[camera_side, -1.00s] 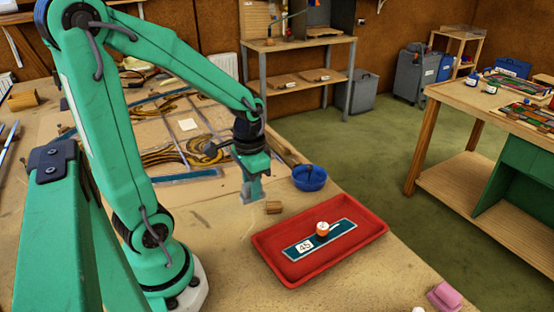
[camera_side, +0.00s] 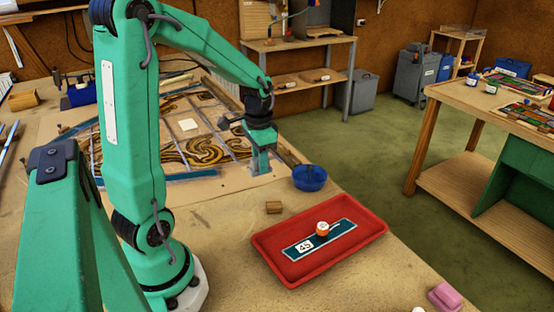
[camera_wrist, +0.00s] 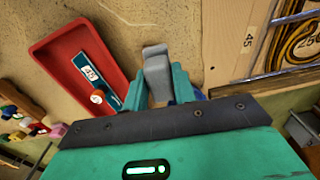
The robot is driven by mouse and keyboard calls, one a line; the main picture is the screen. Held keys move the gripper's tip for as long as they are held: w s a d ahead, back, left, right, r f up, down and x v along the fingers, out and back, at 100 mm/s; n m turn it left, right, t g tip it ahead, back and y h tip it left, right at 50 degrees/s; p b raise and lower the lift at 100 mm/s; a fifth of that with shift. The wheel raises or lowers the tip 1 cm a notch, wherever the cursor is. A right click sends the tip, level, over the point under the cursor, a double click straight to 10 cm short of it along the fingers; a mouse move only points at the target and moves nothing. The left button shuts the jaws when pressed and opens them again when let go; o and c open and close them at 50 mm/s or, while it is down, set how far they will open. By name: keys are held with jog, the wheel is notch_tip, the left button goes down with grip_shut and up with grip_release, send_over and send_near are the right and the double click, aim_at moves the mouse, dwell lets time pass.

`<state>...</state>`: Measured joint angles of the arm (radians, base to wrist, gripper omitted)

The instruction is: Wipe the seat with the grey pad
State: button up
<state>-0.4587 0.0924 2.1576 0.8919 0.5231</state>
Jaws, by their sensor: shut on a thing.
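My gripper (camera_wrist: 157,92) is shut on the grey pad (camera_wrist: 156,70), which sticks out between its fingers in the wrist view. In the side view my gripper (camera_side: 260,165) is at the right end of the leaded panel (camera_side: 203,137). I cannot tell whether the pad touches the surface. In the wrist view a pale bare area marked 45 (camera_wrist: 234,42) lies right of the pad, beside the panel's swirled glass; it may be the seat. A teal glass strip (camera_side: 318,239) labelled 45 lies in the red tray (camera_side: 371,240), with an orange-and-white object (camera_side: 322,228) on it.
A small wooden block (camera_side: 274,207) lies between tray and panel. A blue bowl (camera_side: 310,179) stands right of my gripper at the bench edge. A white square (camera_side: 188,125) lies on the panel. A pink block (camera_side: 444,295) sits at the front right.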

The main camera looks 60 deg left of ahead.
jog(key=w+a+f, duration=0.1)
jog(key=w+a, duration=0.1)
jog(key=a, duration=0.7)
jog(key=w+a+f+m, duration=0.1)
jog(key=w+a, duration=0.2)
jog(key=a, duration=0.7)
jog(key=shift+w+f, duration=0.1)
jog(key=shift+f, duration=1.85)
jog(key=shift+f, duration=3)
jog(key=shift+s+a+r, duration=0.1)
jog(key=shift+s+a, duration=0.05)
jog(key=shift+s, duration=0.7)
